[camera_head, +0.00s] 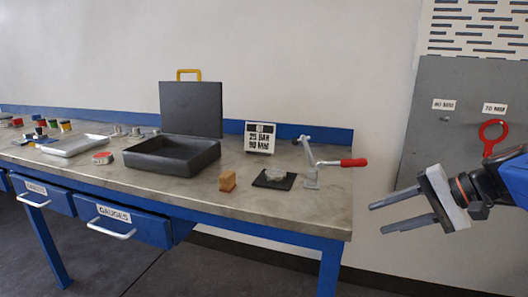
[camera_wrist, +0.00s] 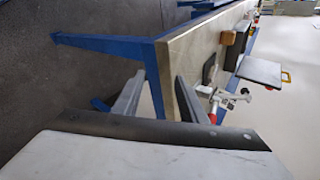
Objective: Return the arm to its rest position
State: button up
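My gripper (camera_head: 402,213) is at the right in the head view, off the right end of the workbench and apart from it. Its two grey fingers point left and are spread, with nothing between them. In the wrist view the fingers of my gripper (camera_wrist: 158,95) show spread apart, with the bench end beyond them. My blue arm comes in from the right edge of the head view.
The workbench (camera_head: 300,205) holds an open dark case (camera_head: 172,156), a wooden block (camera_head: 227,181), a dark square pad (camera_head: 273,180), a red-handled clamp (camera_head: 353,162), a sign (camera_head: 260,138) and a metal tray (camera_head: 74,145). A grey panel (camera_head: 440,140) with a red ring stands behind my arm.

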jog(key=s+f+n+h, duration=0.8)
jog(key=s+f, duration=0.5)
jog(key=shift+g+h, duration=0.4)
